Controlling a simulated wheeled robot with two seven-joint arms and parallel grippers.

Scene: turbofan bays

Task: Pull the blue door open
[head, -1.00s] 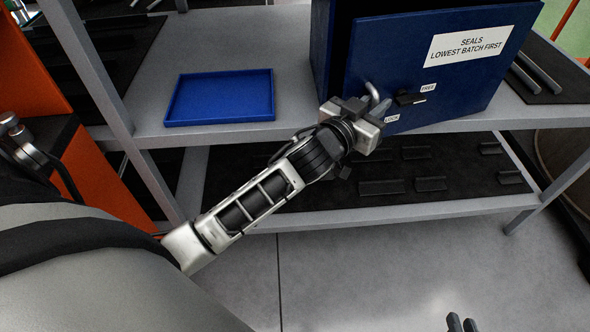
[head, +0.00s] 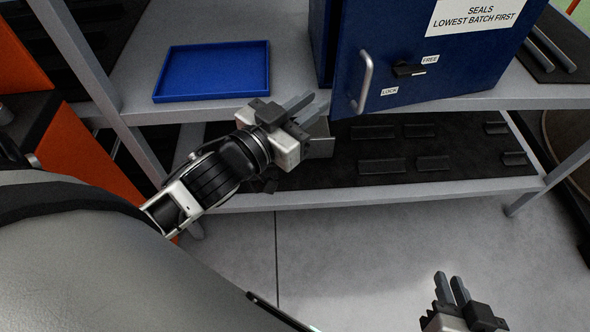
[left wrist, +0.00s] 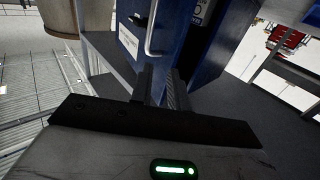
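The blue door (head: 450,60) is on the front of a blue cabinet (head: 318,40). It stands slightly ajar, with a dark gap along its left edge. Its silver bar handle (head: 366,82) is near that edge and also shows in the left wrist view (left wrist: 151,30). A black latch knob (head: 406,70) beside it lies between FREE and LOCK labels, its lever nearer FREE. My left gripper (head: 308,103) is open and empty, left of and below the handle, not touching it. My right gripper (head: 450,287) is low at the right, its fingers apart and empty, far from the door.
A blue tray (head: 212,98) lies on the grey shelf left of the cabinet. Below, a lower shelf holds a dark mat (head: 345,160) with several dark blocks. A shelf post (head: 85,65) stands at left. The floor (head: 350,250) in front is clear.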

